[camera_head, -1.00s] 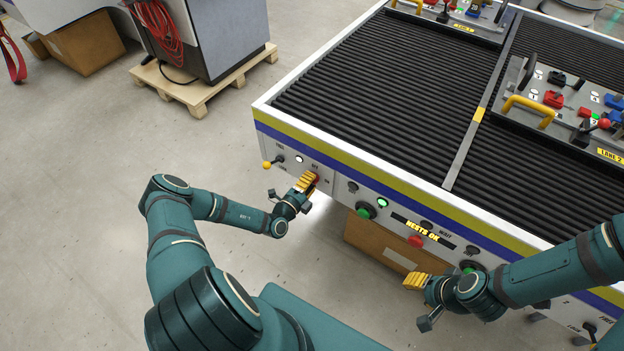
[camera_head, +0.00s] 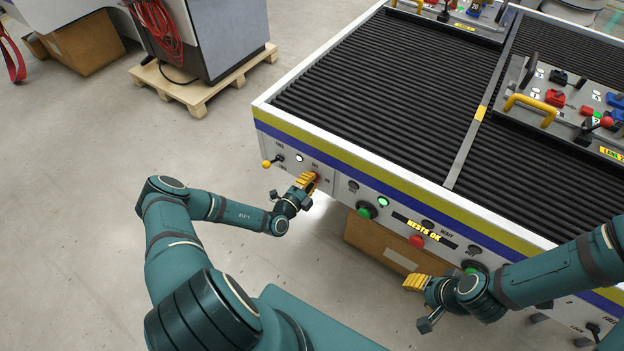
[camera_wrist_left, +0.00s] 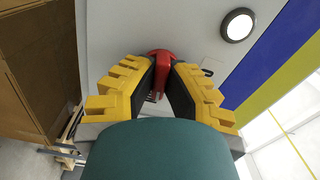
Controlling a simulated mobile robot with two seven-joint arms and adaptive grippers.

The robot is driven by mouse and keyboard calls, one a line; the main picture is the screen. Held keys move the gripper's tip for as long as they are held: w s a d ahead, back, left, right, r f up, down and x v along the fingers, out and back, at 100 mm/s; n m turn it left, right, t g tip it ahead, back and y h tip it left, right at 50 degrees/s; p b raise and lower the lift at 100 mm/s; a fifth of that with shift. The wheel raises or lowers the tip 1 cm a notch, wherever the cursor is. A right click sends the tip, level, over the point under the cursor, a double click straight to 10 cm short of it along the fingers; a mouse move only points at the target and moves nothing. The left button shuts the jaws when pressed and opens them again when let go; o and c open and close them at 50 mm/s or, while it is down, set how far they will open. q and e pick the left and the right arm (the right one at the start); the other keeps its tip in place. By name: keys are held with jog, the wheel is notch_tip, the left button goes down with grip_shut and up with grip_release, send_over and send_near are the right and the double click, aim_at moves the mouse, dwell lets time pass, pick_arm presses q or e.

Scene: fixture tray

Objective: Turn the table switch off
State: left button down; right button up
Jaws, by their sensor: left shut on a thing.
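The table switch (camera_wrist_left: 160,62) is a red rotary handle on the grey front panel of the roller table, below a lit white lamp (camera_head: 299,158). My left gripper (camera_head: 314,180) is at the panel with its yellow fingers around the red handle. In the left wrist view, the dark finger pads of my left gripper (camera_wrist_left: 160,82) close on it from both sides. The handle's lower part and its position marks are mostly hidden. My right gripper (camera_head: 408,283) is in front of the panel farther right, and its finger gap cannot be made out.
A yellow-ball lever (camera_head: 266,165) is left of the switch. Right of it are a green button (camera_head: 364,212), a lit green lamp (camera_head: 383,202), a red button (camera_head: 416,241) and a display reading NESTS OK (camera_head: 423,230). A fixture tray (camera_head: 515,85) rests on the rollers.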

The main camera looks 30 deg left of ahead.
pick_arm(q)
jog(key=n+b, duration=0.1)
jog(key=n, duration=0.2)
jog(key=shift+n, duration=0.4)
jog(key=shift+b, duration=0.35)
jog(key=shift+n+b, duration=0.4)
jog(key=shift+n, duration=0.5)
jog(key=n+b, duration=0.1)
jog(key=n, duration=0.1)
jog(key=shift+n, duration=1)
jog(key=shift+b, duration=0.35)
